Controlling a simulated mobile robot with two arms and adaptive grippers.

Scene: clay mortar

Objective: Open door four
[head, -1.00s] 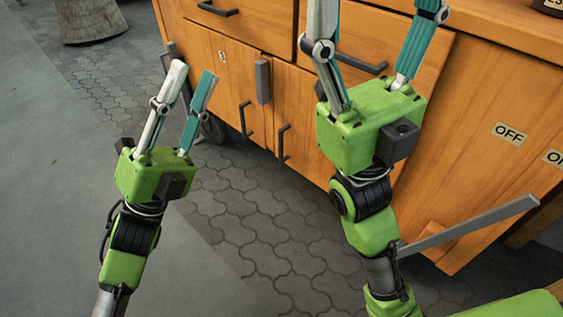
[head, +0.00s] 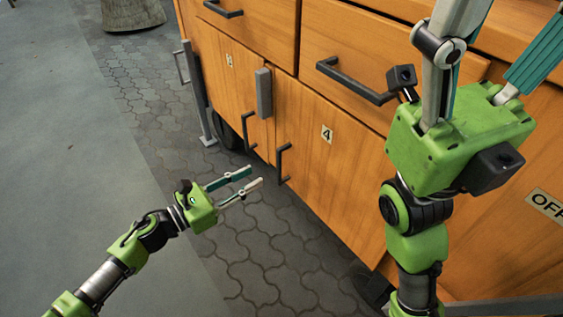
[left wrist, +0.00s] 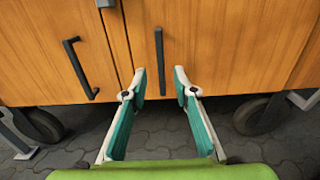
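Door four (head: 336,171) is a shut orange wooden door with a "4" label (head: 327,134). Its dark vertical bar handle (head: 284,163) is near its left edge and also shows upright in the left wrist view (left wrist: 159,58). My left gripper (head: 256,176) is open and empty, pointing at that handle from the left in the head view. In the left wrist view its fingertips (left wrist: 160,70) lie either side of the handle's line, with the handle seemingly just beyond them. My right gripper (head: 505,18) is open and empty, pointing upward in front of the drawers, its tips partly cut off.
The neighbouring door (head: 226,85) has its own dark handle (head: 247,130), left of door four's. A grey block (head: 264,92) sits at the top between the doors. Drawers with a dark handle (head: 355,81) are above. Wheels (left wrist: 262,113) stand under the cabinet. Paved floor in front is clear.

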